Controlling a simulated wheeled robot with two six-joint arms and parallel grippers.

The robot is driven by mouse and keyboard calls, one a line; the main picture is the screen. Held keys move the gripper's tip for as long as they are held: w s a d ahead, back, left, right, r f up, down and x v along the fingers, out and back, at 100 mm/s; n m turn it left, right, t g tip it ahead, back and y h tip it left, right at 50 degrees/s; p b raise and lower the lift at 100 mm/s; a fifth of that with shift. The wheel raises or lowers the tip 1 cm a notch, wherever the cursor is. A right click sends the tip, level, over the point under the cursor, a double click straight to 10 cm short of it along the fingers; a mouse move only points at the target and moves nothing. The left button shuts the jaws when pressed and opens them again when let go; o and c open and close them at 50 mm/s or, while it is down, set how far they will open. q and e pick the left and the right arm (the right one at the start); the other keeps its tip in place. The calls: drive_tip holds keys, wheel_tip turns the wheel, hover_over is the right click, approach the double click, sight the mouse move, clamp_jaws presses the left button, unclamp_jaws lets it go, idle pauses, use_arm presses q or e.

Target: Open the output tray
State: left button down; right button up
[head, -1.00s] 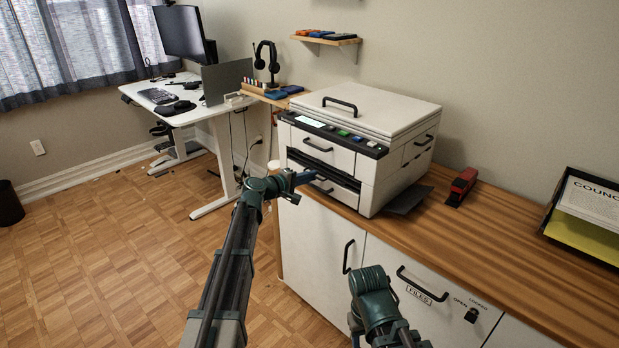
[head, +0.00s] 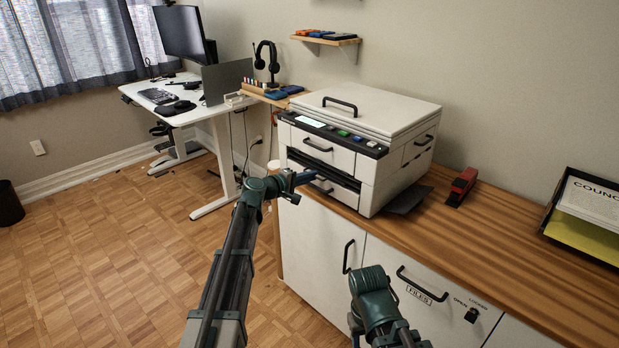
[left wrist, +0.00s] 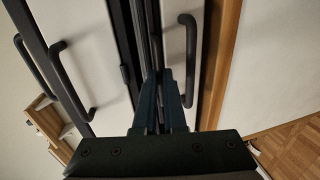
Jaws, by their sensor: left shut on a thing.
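The printer (head: 372,117) stands on the wooden cabinet top, its front facing left. Its front has an upper drawer with a dark handle (head: 317,145), a dark slot below it where the output tray sits, and a lower drawer. My left gripper (head: 308,177) is at this slot, between the two drawers. In the left wrist view, its fingers (left wrist: 161,80) are close together on the dark tray edge (left wrist: 154,38), with a handle on either side. The gripper hides part of the tray and the lower handle.
A red stapler (head: 461,186) and a paper tray (head: 585,217) lie on the cabinet top (head: 500,233). Cabinet handles (head: 421,283) stick out below. A white desk (head: 185,110) stands at the back left. The floor to the left is mostly clear.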

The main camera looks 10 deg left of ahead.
use_arm(q)
drive_tip(key=f+v, duration=0.2)
drive_tip(key=v, duration=0.7)
drive_tip(key=f+v, duration=0.2)
drive_tip(key=v, duration=0.8)
drive_tip(key=shift+s+a, duration=0.25)
drive_tip(key=shift+s, duration=0.35)
drive_tip(key=c, duration=1)
unclamp_jaws()
drive_tip(key=p+v, duration=0.3)
drive_tip(key=v, duration=1)
drive_tip(key=shift+s+a, duration=0.2)
drive_tip(key=shift+s, duration=0.1)
drive_tip(key=shift+r, duration=0.15)
